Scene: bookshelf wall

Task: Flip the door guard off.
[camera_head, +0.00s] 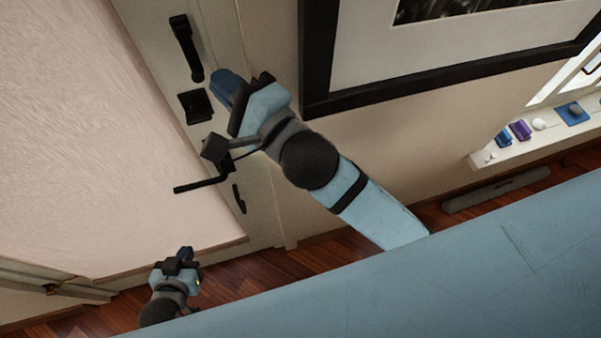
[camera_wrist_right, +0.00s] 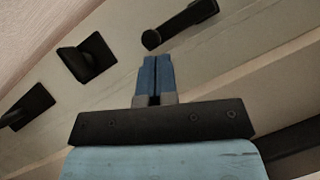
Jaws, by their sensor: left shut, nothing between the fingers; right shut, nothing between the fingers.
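A black bar with a rounded end, which looks like the door guard (camera_head: 187,48), is mounted near the edge of the pale door. It shows at the top of the right wrist view (camera_wrist_right: 180,24). A black square fitting (camera_head: 196,106) sits just below it and also shows in the wrist view (camera_wrist_right: 87,57). My right gripper (camera_head: 222,82) is shut and empty, its blue fingertips beside the gap between bar and fitting. In the wrist view the fingertips (camera_wrist_right: 155,62) appear below the bar's rounded end; contact cannot be told. My left gripper (camera_head: 186,252) is shut and empty, low near the door's bottom.
A black lever handle (camera_head: 205,185) sticks out below my right wrist. A black-framed picture (camera_head: 318,60) hangs on the wall close to my right arm. A white shelf (camera_head: 520,148) with small items is at the right. Wooden floor (camera_head: 105,310) shows below.

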